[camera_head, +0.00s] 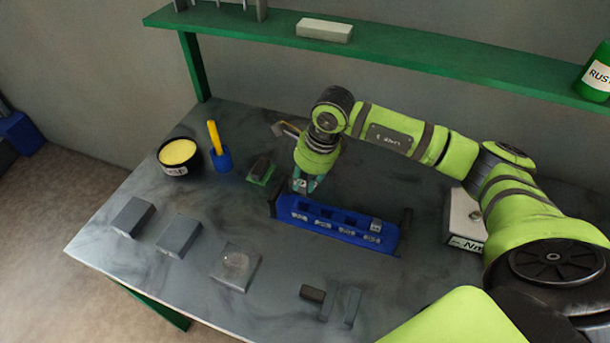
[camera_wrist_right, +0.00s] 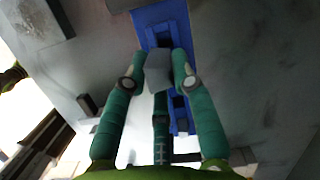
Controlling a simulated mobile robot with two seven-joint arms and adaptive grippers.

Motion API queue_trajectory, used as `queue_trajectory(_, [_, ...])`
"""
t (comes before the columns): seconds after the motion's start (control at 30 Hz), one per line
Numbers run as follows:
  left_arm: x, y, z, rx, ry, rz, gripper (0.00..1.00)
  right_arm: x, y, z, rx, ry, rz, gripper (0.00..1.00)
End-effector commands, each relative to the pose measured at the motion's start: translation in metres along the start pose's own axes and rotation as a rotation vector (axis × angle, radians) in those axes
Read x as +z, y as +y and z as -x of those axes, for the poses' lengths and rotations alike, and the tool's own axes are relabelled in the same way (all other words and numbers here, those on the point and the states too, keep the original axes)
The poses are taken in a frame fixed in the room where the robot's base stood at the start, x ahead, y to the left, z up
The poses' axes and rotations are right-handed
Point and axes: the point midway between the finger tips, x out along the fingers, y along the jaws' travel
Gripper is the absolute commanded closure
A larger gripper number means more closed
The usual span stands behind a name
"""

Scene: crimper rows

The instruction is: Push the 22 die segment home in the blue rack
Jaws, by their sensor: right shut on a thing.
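The blue rack (camera_head: 388,244) stands on the grey bench in the middle of the head view, with a row of dark slots and pale labels on its front. A small grey segment (camera_head: 376,223) sits at its right end. My right gripper (camera_head: 304,184) is over the rack's left end, fingers pointing down. In the right wrist view it is shut on a grey die segment (camera_wrist_right: 158,74), with the blue rack (camera_wrist_right: 148,17) just beyond. The fingers hide how deep that segment sits, and I cannot read its number. My left gripper is not in view.
A yellow-filled pot (camera_head: 180,156), a blue holder with a yellow handle (camera_head: 220,155) and a green-based block (camera_head: 261,171) stand left of the rack. Grey blocks (camera_head: 179,236) lie at front left. A white box (camera_head: 465,218) is at right. A green shelf (camera_head: 400,52) runs behind.

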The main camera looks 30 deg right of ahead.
Motion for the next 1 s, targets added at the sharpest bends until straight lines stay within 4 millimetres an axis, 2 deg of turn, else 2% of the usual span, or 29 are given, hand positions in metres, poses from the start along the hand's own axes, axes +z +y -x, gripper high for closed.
queue_trajectory(0.37, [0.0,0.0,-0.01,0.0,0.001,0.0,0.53,0.0,0.0,-0.002,-0.003,-0.004,0.035,1.0])
queue_trajectory(0.8, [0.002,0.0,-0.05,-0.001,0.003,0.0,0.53,-0.009,0.003,-0.042,-0.002,-0.003,0.037,1.0])
queue_trajectory(1.0, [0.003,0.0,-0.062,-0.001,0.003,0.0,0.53,-0.012,0.004,-0.055,-0.002,-0.003,0.037,1.0])
